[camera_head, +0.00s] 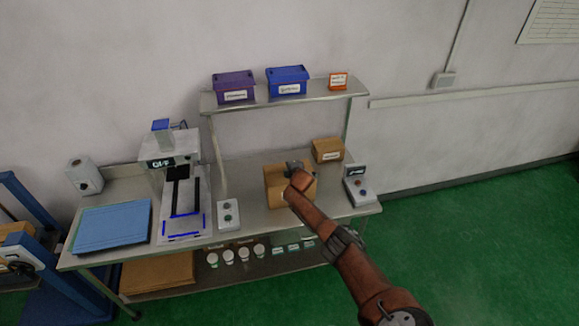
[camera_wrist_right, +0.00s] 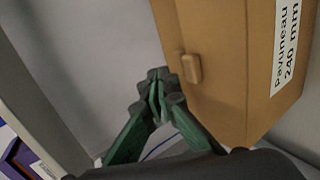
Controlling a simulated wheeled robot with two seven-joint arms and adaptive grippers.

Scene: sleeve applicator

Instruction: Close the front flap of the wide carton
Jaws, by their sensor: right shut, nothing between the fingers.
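The brown carton (camera_head: 273,199) stands on the table in the middle of the head view, partly hidden by my right arm. My right gripper (camera_head: 292,167) is at its top, near its back edge. In the right wrist view a brown carton face (camera_wrist_right: 222,85) with a small tab (camera_wrist_right: 192,68) and a white "240 mm" label fills the right side. My right gripper's green fingers (camera_wrist_right: 158,85) are shut and empty, just left of the tab; whether they touch the carton is unclear. I cannot tell the front flap's position. My left gripper is not in view.
A smaller labelled carton (camera_head: 327,151) stands behind on the right. A button box (camera_head: 358,190) is right of the carton, another (camera_head: 229,213) left. A white machine (camera_head: 178,190) and blue panel (camera_head: 112,227) fill the table's left. A shelf (camera_head: 255,104) with bins is above.

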